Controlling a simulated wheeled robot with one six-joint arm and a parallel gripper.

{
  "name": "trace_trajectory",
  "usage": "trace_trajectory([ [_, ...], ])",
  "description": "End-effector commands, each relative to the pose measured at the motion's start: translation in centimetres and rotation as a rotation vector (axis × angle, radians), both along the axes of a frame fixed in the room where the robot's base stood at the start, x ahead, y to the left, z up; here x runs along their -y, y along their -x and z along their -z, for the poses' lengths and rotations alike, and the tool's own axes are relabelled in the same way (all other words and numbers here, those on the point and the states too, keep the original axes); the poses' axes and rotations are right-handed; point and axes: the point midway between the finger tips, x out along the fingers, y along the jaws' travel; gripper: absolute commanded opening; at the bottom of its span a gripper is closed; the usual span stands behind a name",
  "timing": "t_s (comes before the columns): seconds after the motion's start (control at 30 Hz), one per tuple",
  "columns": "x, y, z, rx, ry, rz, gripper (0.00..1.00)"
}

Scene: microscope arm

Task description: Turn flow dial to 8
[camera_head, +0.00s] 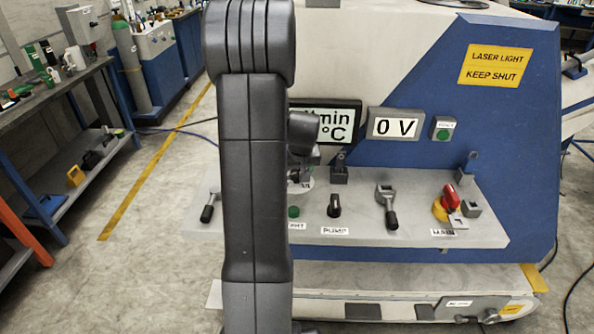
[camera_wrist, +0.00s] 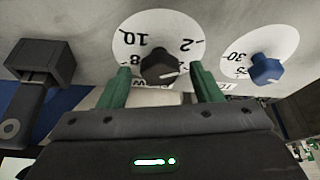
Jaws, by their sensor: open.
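The flow dial is a black knob (camera_wrist: 160,66) on a white scale disc (camera_wrist: 128,42) with 10, 8 and 2 readable in the wrist view. A pale mark on the knob points toward the right of that picture; the number it meets is hidden or unclear. My gripper (camera_wrist: 161,71) is open, with one green finger on each side of the knob. I cannot tell whether the fingers touch it. In the head view my arm hides most of the dial; only a piece of the white disc (camera_head: 304,186) shows.
The panel also holds a pump knob (camera_head: 334,206), a lever (camera_head: 387,205) and a red switch (camera_head: 452,197).

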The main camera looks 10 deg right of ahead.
Motion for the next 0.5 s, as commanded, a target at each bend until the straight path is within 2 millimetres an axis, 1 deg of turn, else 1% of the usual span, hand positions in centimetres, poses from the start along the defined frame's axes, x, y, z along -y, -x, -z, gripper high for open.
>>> trace_trajectory([
  [0.23, -0.01, -0.04, 0.06, 0.000, 0.000, 0.000, 0.59],
  [0.27, -0.01, -0.04, 0.06, 0.000, 0.000, 0.000, 0.55],
  [0.3, -0.01, -0.04, 0.06, 0.000, 0.000, 0.000, 0.47],
  [0.47, 0.00, -0.03, 0.05, 0.000, 0.000, 0.000, 0.15],
  [0.5, 0.00, -0.03, 0.04, 0.000, 0.000, 0.000, 0.14],
])
